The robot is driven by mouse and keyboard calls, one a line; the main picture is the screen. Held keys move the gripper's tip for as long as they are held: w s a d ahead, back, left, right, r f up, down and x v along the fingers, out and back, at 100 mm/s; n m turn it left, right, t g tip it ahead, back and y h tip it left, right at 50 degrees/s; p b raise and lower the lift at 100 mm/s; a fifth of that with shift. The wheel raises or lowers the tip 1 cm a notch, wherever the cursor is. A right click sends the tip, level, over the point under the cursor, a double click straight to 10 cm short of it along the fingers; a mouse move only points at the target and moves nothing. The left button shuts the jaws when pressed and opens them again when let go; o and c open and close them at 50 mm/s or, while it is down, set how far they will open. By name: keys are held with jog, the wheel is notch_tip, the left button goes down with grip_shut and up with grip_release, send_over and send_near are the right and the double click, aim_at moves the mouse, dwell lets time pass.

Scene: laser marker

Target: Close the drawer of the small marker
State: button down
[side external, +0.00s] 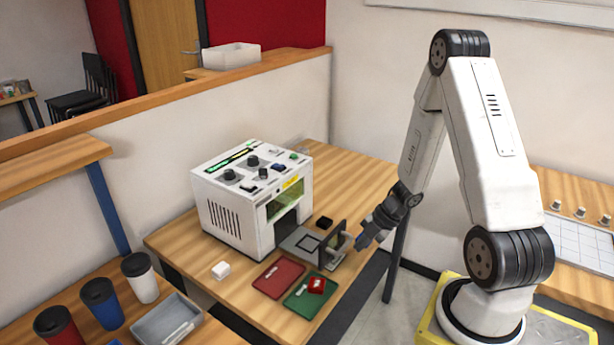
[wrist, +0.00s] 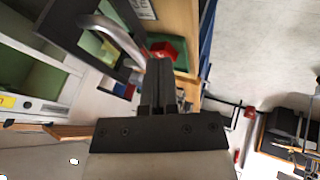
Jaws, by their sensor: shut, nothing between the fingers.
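The small marker (side external: 250,200) is a white box with knobs on top, standing on the wooden table. Its drawer (side external: 300,241) is out at the front, a grey plate ending in a dark upright front panel (side external: 333,246). The panel also shows at the upper left of the wrist view (wrist: 68,22). A curved silver handle (wrist: 122,36) sticks out from it. My gripper (side external: 362,242) is shut and empty, just in front of the panel on the handle side. In the wrist view its fingertips (wrist: 158,64) are close beside the handle; I cannot tell whether they touch.
A red tray (side external: 272,281) and a green tray (side external: 299,304) with a red block (side external: 317,285) lie on the table near the drawer. A small black block (side external: 325,222) and a white block (side external: 221,270) stand nearby. Cups (side external: 140,278) stand on the front-left bench.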

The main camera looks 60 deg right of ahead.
jog(key=shift+w+f, duration=0.15)
jog(key=shift+w, duration=0.6)
send_over(307, 242)
jog(key=shift+w, duration=0.15)
dwell(0.4)
dwell(0.5)
jog(key=shift+s+r, duration=0.2)
jog(key=shift+s, duration=0.45)
jog(key=s, duration=0.3)
jog(key=shift+d+r, duration=0.1)
jog(key=shift+r, duration=0.2)
jog(key=v, duration=1)
jog(key=shift+s, duration=0.1)
